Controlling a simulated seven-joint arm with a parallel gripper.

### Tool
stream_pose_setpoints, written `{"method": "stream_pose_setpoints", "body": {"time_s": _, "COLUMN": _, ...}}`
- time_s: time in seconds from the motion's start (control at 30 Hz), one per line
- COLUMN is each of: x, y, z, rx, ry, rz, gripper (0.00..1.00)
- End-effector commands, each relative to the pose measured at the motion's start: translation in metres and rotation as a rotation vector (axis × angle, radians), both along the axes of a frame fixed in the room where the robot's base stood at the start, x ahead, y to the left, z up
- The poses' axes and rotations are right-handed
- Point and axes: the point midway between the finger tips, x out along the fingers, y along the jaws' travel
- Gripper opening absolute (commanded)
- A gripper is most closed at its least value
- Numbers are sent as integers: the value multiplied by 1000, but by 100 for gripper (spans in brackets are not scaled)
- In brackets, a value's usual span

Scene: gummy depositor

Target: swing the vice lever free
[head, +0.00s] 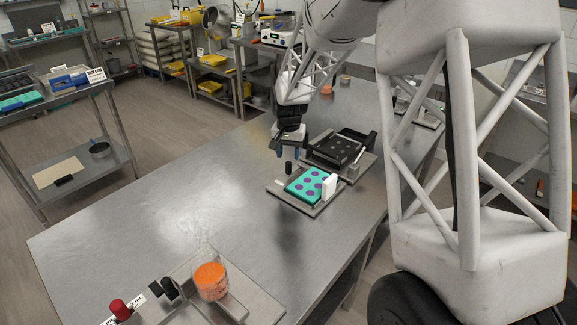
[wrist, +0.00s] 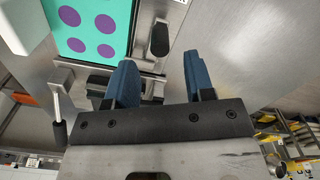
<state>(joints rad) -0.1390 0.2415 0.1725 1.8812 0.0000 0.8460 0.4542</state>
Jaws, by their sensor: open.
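A vice-like fixture (head: 273,187) holds a teal mould (head: 308,183) with purple round cavities. The mould also shows at the upper left of the wrist view (wrist: 88,42). A black-gripped lever (head: 288,167) stands upright at the fixture's back-left edge; the wrist view shows its dark grip (wrist: 159,38) end-on, beside the mould. My gripper (head: 289,153) hangs just above the lever with its blue fingers pointing down. It is open and empty. In the wrist view the lever lies just beyond the gap between the fingertips (wrist: 160,62), apart from both fingers.
A second fixture with a black mould (head: 345,146) stands close behind. A white block (head: 329,187) stands at the teal mould's right. A tray with an orange-filled beaker (head: 210,280) sits at the table's near end. The steel table (head: 150,215) is clear to the left.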

Motion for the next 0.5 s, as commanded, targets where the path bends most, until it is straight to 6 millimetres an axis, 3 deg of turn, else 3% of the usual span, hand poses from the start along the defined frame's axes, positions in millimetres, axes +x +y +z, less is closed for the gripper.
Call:
{"method": "stream_pose_setpoints", "body": {"time_s": 0.3, "x": 0, "y": 0, "z": -39, "rx": 0, "ry": 2, "rz": 0, "gripper": 49}}
{"method": "stream_pose_setpoints", "body": {"time_s": 0.5, "x": 0, "y": 0, "z": -52, "rx": -1, "ry": 1, "rz": 0, "gripper": 49}}
